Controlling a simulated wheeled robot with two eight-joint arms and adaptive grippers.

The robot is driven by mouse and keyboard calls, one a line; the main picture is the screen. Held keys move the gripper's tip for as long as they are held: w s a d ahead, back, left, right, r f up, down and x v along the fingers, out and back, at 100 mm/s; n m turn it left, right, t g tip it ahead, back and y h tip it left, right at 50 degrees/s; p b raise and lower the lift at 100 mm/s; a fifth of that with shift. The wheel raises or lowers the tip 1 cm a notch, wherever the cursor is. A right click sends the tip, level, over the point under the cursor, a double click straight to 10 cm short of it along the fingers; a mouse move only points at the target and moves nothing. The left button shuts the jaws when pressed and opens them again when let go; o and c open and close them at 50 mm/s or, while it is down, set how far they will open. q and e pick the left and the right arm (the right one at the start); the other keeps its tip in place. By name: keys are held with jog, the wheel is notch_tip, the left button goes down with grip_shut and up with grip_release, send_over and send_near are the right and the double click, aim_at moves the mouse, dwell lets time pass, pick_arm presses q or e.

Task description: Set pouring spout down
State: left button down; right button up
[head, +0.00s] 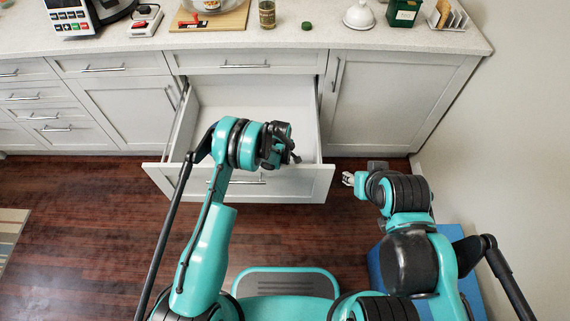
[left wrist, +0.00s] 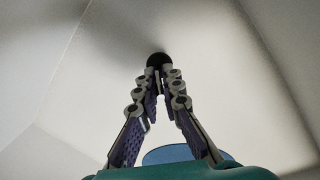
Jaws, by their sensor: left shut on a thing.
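The pouring spout (left wrist: 159,60) shows in the left wrist view as a small black round thing between my left fingertips; the rest of it is hidden. My left gripper (left wrist: 158,84) is shut on it. In that view, pale, smooth drawer surfaces lie around the gripper. In the head view my left arm reaches over the open white drawer (head: 308,183), and the wrist mostly hides its gripper and the spout. My right gripper (head: 348,178) is low, to the right of the drawer front; its fingers are too small to tell their opening.
The counter (head: 335,40) behind holds a jar (head: 267,14), a small green cap (head: 306,26), a white cone-shaped thing (head: 359,15), a green box (head: 404,12), a rack (head: 447,18) and a wooden board (head: 210,22). The drawer's visible inside looks empty. A wall stands at right.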

pick_arm(q)
jog(key=shift+r, duration=0.1)
jog(key=c, duration=1.7)
grip_release()
